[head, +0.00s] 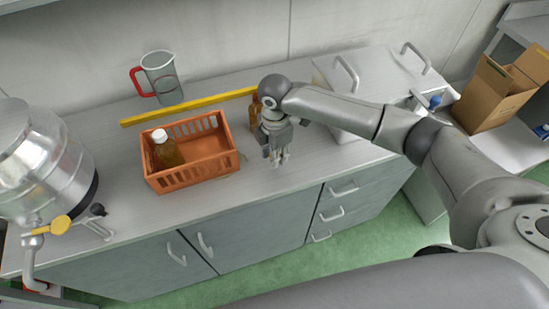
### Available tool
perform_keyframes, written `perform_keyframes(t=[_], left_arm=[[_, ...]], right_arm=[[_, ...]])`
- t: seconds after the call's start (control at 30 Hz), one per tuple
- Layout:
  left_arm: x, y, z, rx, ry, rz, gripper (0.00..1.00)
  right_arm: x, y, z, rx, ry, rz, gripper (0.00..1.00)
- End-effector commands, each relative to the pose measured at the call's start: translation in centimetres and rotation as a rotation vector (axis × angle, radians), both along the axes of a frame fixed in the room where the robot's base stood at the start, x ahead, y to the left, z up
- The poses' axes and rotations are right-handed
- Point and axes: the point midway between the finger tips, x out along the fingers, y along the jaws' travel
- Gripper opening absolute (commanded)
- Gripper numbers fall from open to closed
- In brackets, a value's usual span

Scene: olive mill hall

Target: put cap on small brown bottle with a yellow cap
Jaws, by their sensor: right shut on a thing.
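A small brown bottle (254,112) stands on the counter, mostly hidden behind my right gripper and wrist. I cannot see its top or whether a cap is on it. My right gripper (280,158) points down over the counter, just right of and in front of the brown bottle, fingers close together. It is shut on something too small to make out. No loose yellow cap can be made out. My left gripper is not in view.
An orange crate (219,172) left of my gripper holds a white-capped bottle (166,149) of brown liquid. Behind are a yellow bar (165,115) and a red-handled jug (162,77). A steel tank (35,160) stands left; a lidded metal box (375,75) stands right.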

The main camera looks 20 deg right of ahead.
Motion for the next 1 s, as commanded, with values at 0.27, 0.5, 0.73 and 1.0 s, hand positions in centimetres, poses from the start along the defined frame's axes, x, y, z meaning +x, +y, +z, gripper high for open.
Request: perform_keyframes(t=[0.27, 0.5, 0.73, 1.0], left_arm=[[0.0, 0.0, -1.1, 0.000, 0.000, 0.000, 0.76], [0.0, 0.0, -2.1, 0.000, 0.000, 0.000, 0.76], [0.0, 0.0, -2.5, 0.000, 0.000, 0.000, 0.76], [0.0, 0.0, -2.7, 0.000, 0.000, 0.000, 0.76]], right_arm=[[-4.1, -0.2, 4.5, 0.000, -0.001, 0.004, 0.18], [-8.7, -0.4, 6.8, -0.001, 0.001, 0.004, 0.18], [-11.9, -0.5, 8.3, -0.001, 0.001, 0.002, 0.18], [-13.4, -0.6, 9.1, -0.001, 0.002, -0.001, 0.18]])
